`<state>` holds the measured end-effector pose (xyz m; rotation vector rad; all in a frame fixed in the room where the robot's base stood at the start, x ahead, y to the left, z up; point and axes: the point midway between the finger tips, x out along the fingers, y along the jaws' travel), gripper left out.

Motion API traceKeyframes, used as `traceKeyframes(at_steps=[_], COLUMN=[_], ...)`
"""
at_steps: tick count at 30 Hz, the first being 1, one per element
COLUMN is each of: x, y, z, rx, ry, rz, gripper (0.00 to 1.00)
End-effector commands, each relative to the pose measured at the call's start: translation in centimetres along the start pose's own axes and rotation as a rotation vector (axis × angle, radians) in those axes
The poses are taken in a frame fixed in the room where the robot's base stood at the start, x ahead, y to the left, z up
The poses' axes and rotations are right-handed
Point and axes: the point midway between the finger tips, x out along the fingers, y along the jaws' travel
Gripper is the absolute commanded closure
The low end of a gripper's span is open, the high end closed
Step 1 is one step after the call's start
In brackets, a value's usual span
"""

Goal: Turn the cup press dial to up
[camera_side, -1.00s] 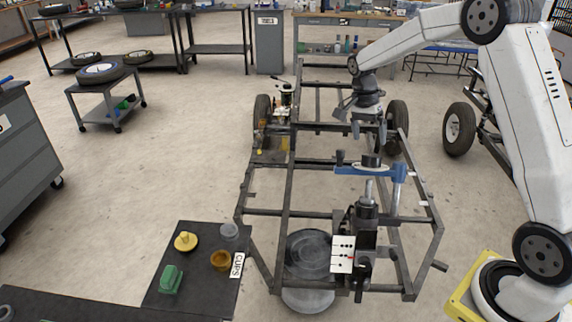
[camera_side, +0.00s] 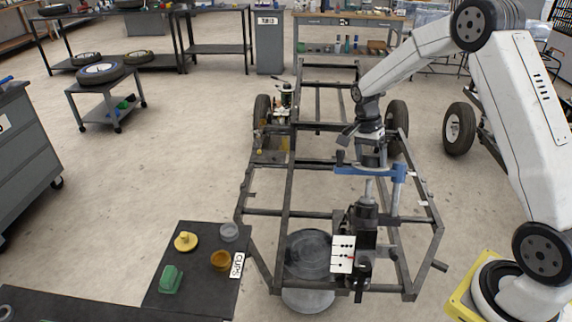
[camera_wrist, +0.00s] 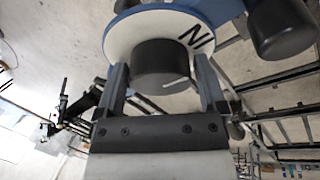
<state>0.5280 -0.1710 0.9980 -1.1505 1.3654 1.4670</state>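The cup press stands at the near end of the dark frame, with a blue arm (camera_side: 398,172) and a dark body (camera_side: 366,218). In the wrist view its dial is a black round knob (camera_wrist: 160,62) with a pale line, over a white disc (camera_wrist: 118,37) with partly visible black lettering. My gripper (camera_side: 369,162) points down at the top of the press and hides most of the dial in the side view. In the wrist view my gripper (camera_wrist: 159,75) has one finger on each side of the knob, with narrow gaps showing. It looks open.

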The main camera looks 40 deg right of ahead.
Motion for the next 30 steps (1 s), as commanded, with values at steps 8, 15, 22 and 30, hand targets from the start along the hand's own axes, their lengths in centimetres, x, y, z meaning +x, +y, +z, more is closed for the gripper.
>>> traceKeyframes(at_steps=[8,15,22,30], x=[-0.04,-0.06,-0.09,-0.1], y=[0.0,0.02,0.08,0.15], z=[0.01,0.02,0.01,0.0], rx=[-0.001,-0.024,-0.107,-0.289], ry=[0.0,0.0,0.0,0.0], rz=[0.0,-0.007,-0.034,-0.092], gripper=[0.81,0.81,0.81,0.81])
